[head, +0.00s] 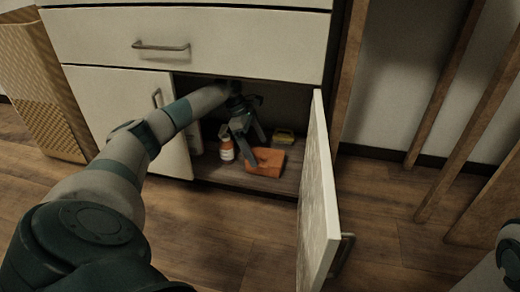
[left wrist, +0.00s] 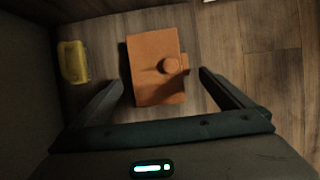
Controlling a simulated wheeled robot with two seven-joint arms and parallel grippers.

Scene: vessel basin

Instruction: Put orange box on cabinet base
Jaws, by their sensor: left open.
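The orange box (head: 267,168) rests on the cabinet base (head: 222,176), inside the open cabinet near its front edge. My left gripper (head: 257,150) reaches into the cabinet and is open just above and beside the box. In the left wrist view the box (left wrist: 145,82) lies between the spread fingers of the left gripper (left wrist: 162,79), with gaps on both sides and no grip on it. My right gripper is out of view; only part of the right arm shows at the right edge.
The open cabinet door (head: 318,200) bounds the right side. A drawer front (head: 200,42) is above.

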